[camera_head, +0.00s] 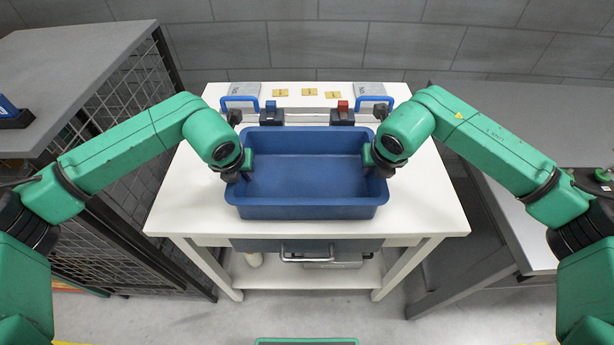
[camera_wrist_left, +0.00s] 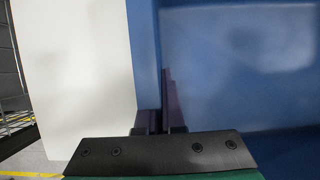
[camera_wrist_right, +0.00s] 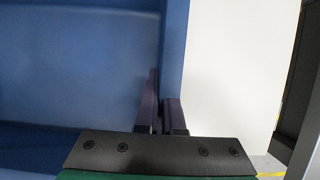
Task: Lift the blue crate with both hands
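The blue crate (camera_head: 306,212) is an open, empty rectangular bin, level over the white table (camera_head: 430,205); I see no clear gap beneath it. My left gripper (camera_head: 236,172) is at the crate's left wall. In the left wrist view its fingers (camera_wrist_left: 162,118) are close together with the wall (camera_wrist_left: 146,50) between them, one finger inside the crate. My right gripper (camera_head: 378,168) is at the right wall. In the right wrist view its fingers (camera_wrist_right: 160,115) likewise pinch the wall (camera_wrist_right: 174,50). The outer fingers are partly hidden by the rim.
Behind the crate is a fixture with a metal bar, a blue clamp (camera_head: 271,112), a red-topped clamp (camera_head: 342,112) and blue handles. Yellow notes (camera_head: 308,92) lie at the back. A mesh cage stands left, a grey table (camera_head: 540,225) right.

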